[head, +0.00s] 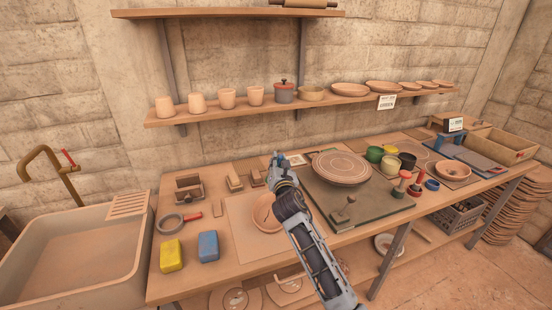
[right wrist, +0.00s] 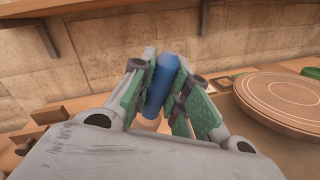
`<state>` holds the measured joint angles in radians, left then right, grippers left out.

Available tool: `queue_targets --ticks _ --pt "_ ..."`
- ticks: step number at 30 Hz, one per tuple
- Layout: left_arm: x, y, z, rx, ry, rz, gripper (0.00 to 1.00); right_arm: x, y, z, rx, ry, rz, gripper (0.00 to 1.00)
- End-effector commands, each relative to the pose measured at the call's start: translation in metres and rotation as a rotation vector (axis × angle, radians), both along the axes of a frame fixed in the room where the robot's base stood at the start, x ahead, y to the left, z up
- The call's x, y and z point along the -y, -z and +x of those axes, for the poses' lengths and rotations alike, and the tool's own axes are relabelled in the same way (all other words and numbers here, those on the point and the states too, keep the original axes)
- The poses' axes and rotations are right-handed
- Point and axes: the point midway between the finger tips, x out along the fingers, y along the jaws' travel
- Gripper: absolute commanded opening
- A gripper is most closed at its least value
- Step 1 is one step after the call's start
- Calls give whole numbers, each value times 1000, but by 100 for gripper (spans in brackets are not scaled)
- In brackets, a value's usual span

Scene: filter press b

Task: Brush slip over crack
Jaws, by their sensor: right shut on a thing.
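My right gripper (head: 279,163) is over the table's back part, above and behind a small clay plate. It is shut on a blue-handled tool (right wrist: 160,86), perhaps a brush; a paler part shows at its lower end in the right wrist view. The tool's tip is hidden. The clay plate (head: 263,217) lies on a pale board (head: 243,232). A thin dark line, perhaps the crack, shows on it, and my right arm hides its right side. A green cup (head: 374,154), a yellow cup (head: 388,164) and a dark cup (head: 407,162) stand further right; their contents are unclear. My left gripper is not in view.
A large round disc (head: 341,167) sits on a dark mat (head: 371,205) right of my arm; it also shows in the right wrist view (right wrist: 285,98). Yellow (head: 172,255) and blue (head: 208,246) sponges lie at the front left. A shelf (head: 215,115) with pots runs along the wall.

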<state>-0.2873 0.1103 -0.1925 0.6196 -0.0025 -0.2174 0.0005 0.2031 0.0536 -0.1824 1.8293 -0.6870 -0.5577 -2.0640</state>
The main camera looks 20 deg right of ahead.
Motion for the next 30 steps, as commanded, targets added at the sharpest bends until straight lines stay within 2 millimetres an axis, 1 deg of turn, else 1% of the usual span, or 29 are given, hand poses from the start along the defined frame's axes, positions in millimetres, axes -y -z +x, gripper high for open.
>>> queue_targets --ticks 6,13,30 --pt "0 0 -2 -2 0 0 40 5 4 0 31 25 -32 0" --pt "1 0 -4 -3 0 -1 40 5 4 0 58 28 -61 0" --pt "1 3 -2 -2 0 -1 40 5 6 0 63 27 -64 0"
